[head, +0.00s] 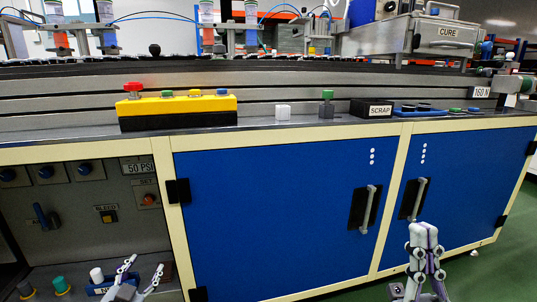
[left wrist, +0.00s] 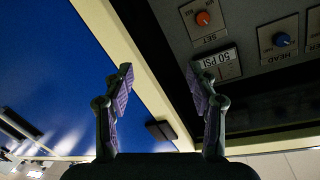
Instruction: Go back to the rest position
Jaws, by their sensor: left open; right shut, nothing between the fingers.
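My left gripper (head: 144,268) is open and empty at the lower left of the head view, low in front of the grey control panel (head: 82,222). In the left wrist view its two fingers (left wrist: 160,84) stand apart with nothing between them. My right gripper (head: 424,236) is shut and empty at the lower right of the head view. Its fingers point up, in front of the right blue door (head: 470,190). Neither gripper appears to hold anything.
A blue-doored cabinet (head: 270,215) with bar handles fills the front. On its top stand a yellow button box (head: 178,105), a white cube (head: 283,112), a black SCRAP box (head: 371,108) and a blue tray (head: 420,110). Floor is clear at right.

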